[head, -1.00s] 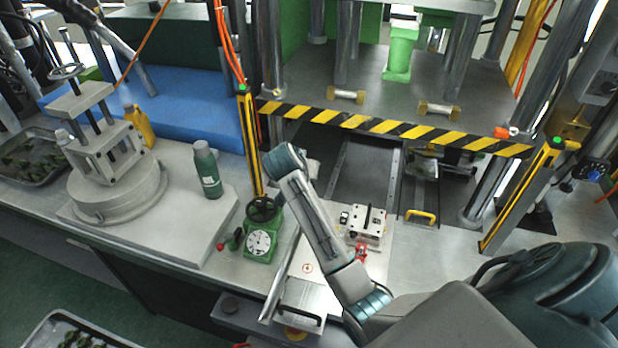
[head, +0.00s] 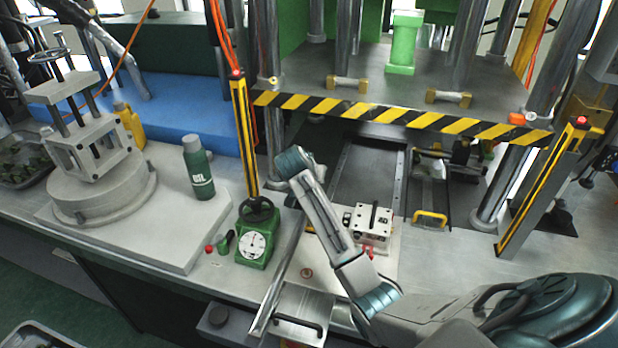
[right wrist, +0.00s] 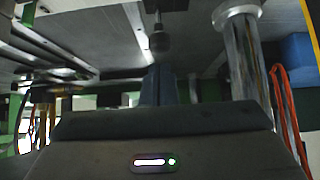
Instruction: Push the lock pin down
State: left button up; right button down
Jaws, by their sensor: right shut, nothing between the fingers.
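My right arm crosses the middle of the head view, its wrist near the left side of the press opening; its fingers are hidden there. In the right wrist view my right gripper (right wrist: 160,80) is shut and empty, seen as blue-grey fingers pointing away. A dark rod with a rounded end (right wrist: 158,41) hangs from above just beyond the fingertips; I cannot tell for sure if it is the lock pin, or if the fingers touch it. The metal mold (head: 372,222) with a black handle sits on the front plate, right of my forearm. My left gripper is not in view.
A striped press edge (head: 400,116) runs above the opening. A dial gauge (head: 257,238) and a green oil bottle (head: 198,170) stand to the left. Yellow-black posts (head: 245,135) (head: 545,185) flank the work area. A chrome column (right wrist: 245,60) stands close right of the gripper.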

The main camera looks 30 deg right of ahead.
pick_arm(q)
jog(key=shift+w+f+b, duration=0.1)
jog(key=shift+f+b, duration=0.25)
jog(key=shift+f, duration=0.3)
pick_arm(e)
jog(key=shift+f, duration=0.65)
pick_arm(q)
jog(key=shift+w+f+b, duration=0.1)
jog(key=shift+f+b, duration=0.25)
pick_arm(e)
jog(key=shift+s+a+f, duration=0.1)
jog(key=shift+f, duration=1.25)
